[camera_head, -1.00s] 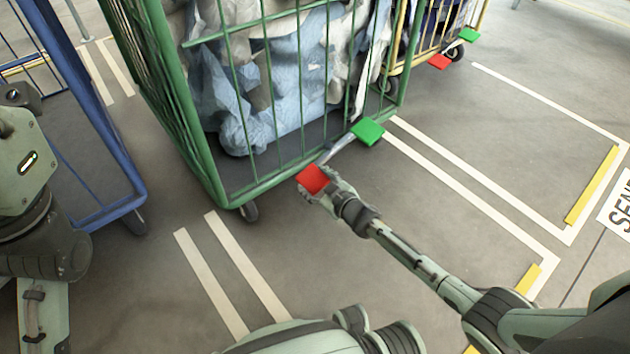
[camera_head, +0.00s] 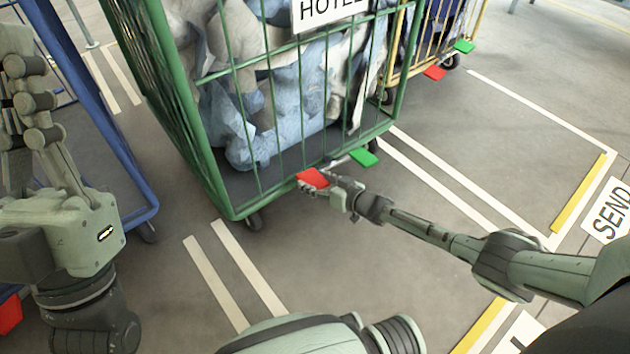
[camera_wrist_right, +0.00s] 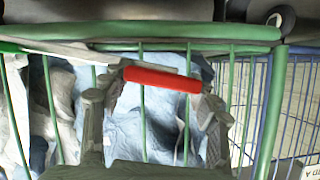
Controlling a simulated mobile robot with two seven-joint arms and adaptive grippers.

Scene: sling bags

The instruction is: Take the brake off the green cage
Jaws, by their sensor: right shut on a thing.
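The green cage (camera_head: 207,193) stands in the middle of the head view, filled with blue and white laundry. Its foot pedal at the base has a red end (camera_head: 312,178) and a green end (camera_head: 363,158); both lie at about the same height near the bottom rail. My right gripper (camera_head: 318,188) is shut on the red end. In the right wrist view the red end (camera_wrist_right: 162,79) sits as a bar between the two fingers. My left arm is at the left edge; its gripper (camera_head: 22,100) seems to point up, with its fingertips unclear.
A blue cage (camera_head: 118,160) stands close on the left. A yellow cage (camera_head: 432,45) with its own red and green pedal ends is behind on the right. White and yellow floor lines (camera_head: 578,195) and a SEND sign (camera_head: 612,210) mark clear floor on the right.

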